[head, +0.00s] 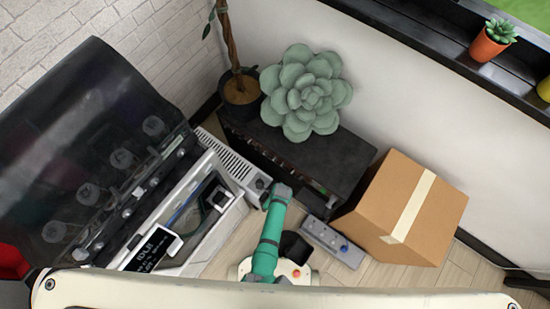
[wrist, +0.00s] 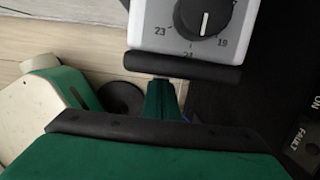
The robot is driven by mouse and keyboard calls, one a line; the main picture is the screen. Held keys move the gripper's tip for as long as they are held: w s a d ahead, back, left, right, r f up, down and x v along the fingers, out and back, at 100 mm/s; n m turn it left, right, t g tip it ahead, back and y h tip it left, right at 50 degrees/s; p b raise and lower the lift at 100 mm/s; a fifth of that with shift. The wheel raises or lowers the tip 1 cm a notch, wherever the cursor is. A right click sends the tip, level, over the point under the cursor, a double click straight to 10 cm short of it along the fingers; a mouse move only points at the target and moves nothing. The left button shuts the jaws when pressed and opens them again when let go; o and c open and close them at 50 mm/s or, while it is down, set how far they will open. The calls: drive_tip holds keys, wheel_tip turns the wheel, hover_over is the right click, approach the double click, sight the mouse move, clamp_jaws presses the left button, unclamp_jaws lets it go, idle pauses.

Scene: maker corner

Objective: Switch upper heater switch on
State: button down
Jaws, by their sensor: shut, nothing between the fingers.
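The heater (head: 232,160) is a pale, ribbed box standing on the floor between the large machine and the dark cabinet. In the wrist view its white control panel (wrist: 150,25) shows at the top, with a round black dial (wrist: 204,14) marked with numbers such as 23 and 19. No heater switch can be made out; the panel's lower part is hidden behind a dark bar of my gripper. My gripper (head: 281,192) is shut and empty, close to the heater's near end. I cannot tell whether it touches the panel.
A dark cabinet (head: 318,160) bears a large succulent (head: 306,92). A cardboard box (head: 400,208) and a grey strip with a blue knob (head: 332,243) lie right of my arm. The machine (head: 100,150) fills the left. A black panel marked FAULT (wrist: 300,140) is at right.

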drive_tip(key=shift+r, duration=0.85)
wheel_tip(320, 180, up, 10)
drive_tip(key=s+d, duration=0.1)
drive_tip(key=shift+d+r, duration=0.25)
drive_tip(key=shift+d, duration=0.15)
drive_tip(key=shift+s, duration=0.1)
idle(0.3)
drive_tip(key=d, duration=0.1)
drive_tip(key=s+d+f, duration=0.1)
drive_tip(key=s+d, duration=0.1)
drive_tip(key=shift+f, duration=0.3)
